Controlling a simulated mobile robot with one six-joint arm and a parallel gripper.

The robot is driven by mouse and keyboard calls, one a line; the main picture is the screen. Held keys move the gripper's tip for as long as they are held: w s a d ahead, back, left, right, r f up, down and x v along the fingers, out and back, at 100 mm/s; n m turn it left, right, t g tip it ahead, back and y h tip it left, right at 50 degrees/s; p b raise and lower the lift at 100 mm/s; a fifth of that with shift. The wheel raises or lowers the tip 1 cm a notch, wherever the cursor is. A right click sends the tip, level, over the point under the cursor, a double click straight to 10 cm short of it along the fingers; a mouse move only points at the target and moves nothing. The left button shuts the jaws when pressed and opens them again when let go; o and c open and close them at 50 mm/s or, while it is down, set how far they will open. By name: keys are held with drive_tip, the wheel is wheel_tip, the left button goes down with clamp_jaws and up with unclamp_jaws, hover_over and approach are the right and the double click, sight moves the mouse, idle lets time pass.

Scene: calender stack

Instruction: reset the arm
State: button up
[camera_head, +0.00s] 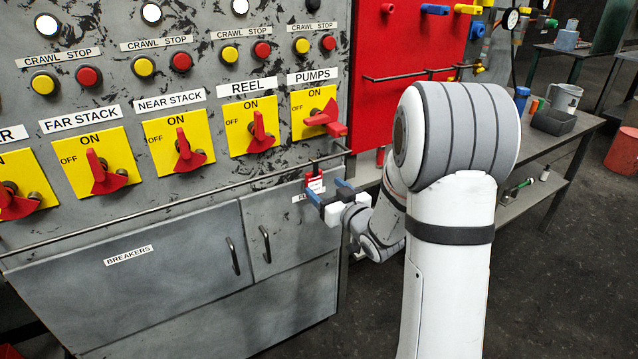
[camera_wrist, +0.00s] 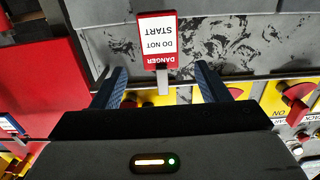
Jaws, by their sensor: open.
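My arm reaches down to the panel's lower right corner. My gripper (camera_head: 328,191) is open in front of the cabinet, just below the rail. A red and white danger tag (camera_head: 315,182) hangs at the rail's right end beside the fingertips. In the wrist view the open fingers of my gripper (camera_wrist: 162,84) point toward the panel. The tag (camera_wrist: 158,40) shows upside down there, reading "DANGER DO NOT START", with a grey stem between and beyond the fingers. The fingers do not appear to touch it.
The rail (camera_head: 180,212) runs along the panel below the red switches. Cabinet doors (camera_head: 130,275) lie below. A workbench (camera_head: 555,145) stands at right; the floor before it is clear.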

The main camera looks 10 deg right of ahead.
drive_tip(key=s+d+r+m+g+h+p, duration=0.2)
drive_tip(key=s+r+g+h+p, duration=0.45)
drive_tip(key=s+r, duration=0.2)
drive_tip(key=s+a+r+g+p, duration=0.2)
drive_tip(key=s+g+p, duration=0.1)
drive_tip(key=s, duration=0.8)
drive_tip(key=s+a+r+m+g+p, duration=0.1)
drive_tip(key=s+g, duration=0.4)
drive_tip(key=s, duration=0.7)
wheel_tip(320, 180, up, 3)
drive_tip(key=a+y+p, duration=0.1)
drive_tip(key=p, duration=0.1)
drive_tip(key=shift+a+f+m+p, duration=0.2)
drive_tip(key=shift+m+p, duration=0.1)
drive_tip(key=shift+p, duration=0.1)
